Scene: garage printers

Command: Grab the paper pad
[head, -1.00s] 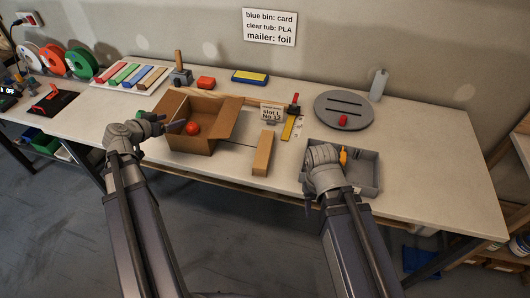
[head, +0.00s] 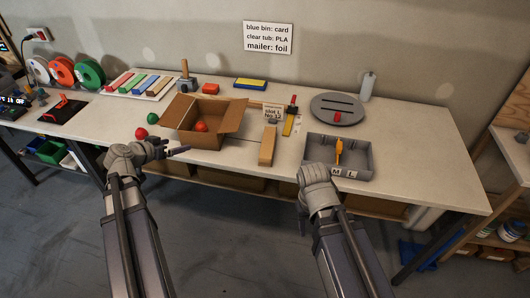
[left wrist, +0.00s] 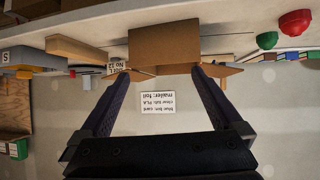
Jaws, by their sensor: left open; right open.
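I cannot surely make out a paper pad. A flat yellow and blue block (head: 250,83) lies at the back of the bench by the wall; I cannot tell whether it is a pad. My left gripper (head: 176,146) is open and empty, in front of the open cardboard box (head: 195,137). In the upside-down left wrist view, the box (left wrist: 163,47) shows beyond the two spread fingers (left wrist: 160,72). My right gripper (head: 316,174) is at the front left of the grey tray (head: 362,160), its fingers mostly hidden by the hand.
A tan block (head: 267,146) stands between box and tray. A grey disc (head: 338,107) is behind the tray. The bench's right end is clear.

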